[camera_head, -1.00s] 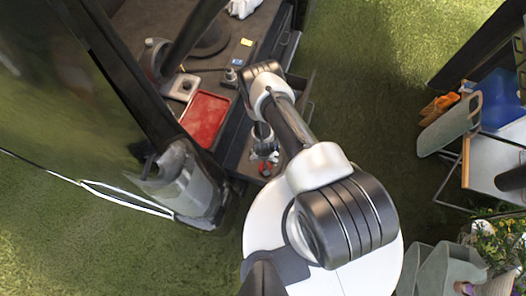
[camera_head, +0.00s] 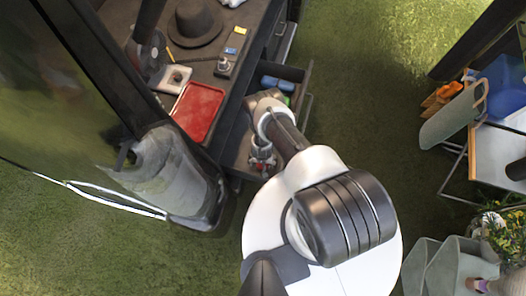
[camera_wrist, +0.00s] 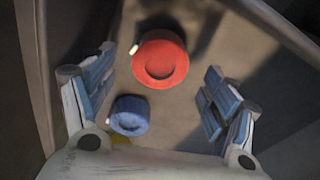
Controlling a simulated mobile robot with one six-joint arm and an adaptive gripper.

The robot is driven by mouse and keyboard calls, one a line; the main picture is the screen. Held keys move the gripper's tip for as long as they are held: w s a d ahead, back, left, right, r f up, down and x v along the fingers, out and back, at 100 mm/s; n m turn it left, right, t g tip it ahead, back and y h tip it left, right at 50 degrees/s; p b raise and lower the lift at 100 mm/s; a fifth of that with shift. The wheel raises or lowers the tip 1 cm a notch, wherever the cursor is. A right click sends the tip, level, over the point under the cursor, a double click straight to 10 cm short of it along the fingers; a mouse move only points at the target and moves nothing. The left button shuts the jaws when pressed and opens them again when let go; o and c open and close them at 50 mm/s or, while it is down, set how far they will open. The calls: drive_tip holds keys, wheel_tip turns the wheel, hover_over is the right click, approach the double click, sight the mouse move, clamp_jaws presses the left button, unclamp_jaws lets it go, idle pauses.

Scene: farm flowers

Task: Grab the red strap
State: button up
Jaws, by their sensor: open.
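The red strap (camera_wrist: 160,58) is a round roll with a small white end at its left, seen from above in the wrist view. It lies on the floor of an open drawer (camera_head: 239,152). My gripper (camera_wrist: 160,82) is open above it, with one blue-grey finger to each side and the strap between and slightly beyond the tips. A smaller blue roll (camera_wrist: 130,115) lies closer, beside the left finger. In the head view my gripper (camera_head: 262,160) is over the drawer, and my arm hides much of what is below.
Drawer walls rise close around in the wrist view. Blue (camera_head: 277,83) and green items lie in the drawer's far part. The bench above holds a red tray (camera_head: 198,111) and a dark hat (camera_head: 197,22).

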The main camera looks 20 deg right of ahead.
wheel_tip(320, 180, down, 4)
drive_tip(key=shift+w+d+r+b, duration=0.1)
drive_tip(key=shift+w+b, duration=0.05)
drive_tip(key=shift+b, duration=0.9)
drive_tip(key=shift+r, duration=0.1)
drive_tip(key=shift+c, duration=0.4)
drive_tip(key=c, duration=1.2)
